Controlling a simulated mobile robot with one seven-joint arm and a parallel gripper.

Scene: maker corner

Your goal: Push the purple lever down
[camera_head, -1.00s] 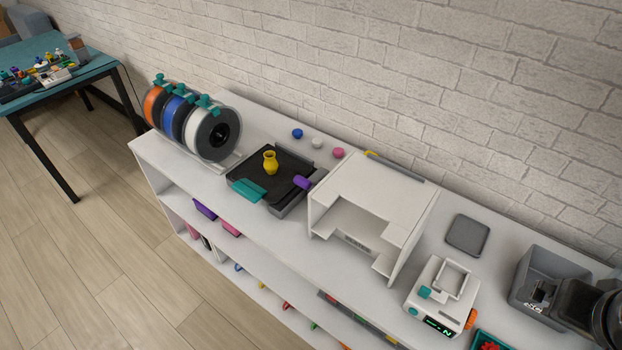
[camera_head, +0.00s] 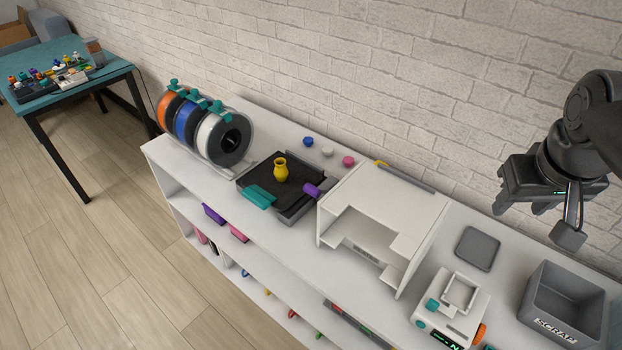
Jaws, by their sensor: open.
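The purple lever (camera_head: 312,190) sticks up at the right edge of a black build plate (camera_head: 296,204), beside the white box-shaped housing. A yellow vase (camera_head: 281,169) stands on the plate, and a teal handle (camera_head: 259,196) is at its front. My gripper (camera_head: 531,206) is raised at the right, above the scrap bin's side of the shelf, far to the right of the lever. It is open, with nothing seen between its fingers.
The white housing (camera_head: 403,199) stands between my gripper and the lever. Filament spools (camera_head: 222,139) stand left of the plate. A grey tray (camera_head: 478,248), a small white device (camera_head: 447,313) and a grey scrap bin (camera_head: 532,304) are at the right. Small knobs (camera_head: 327,152) lie behind the plate.

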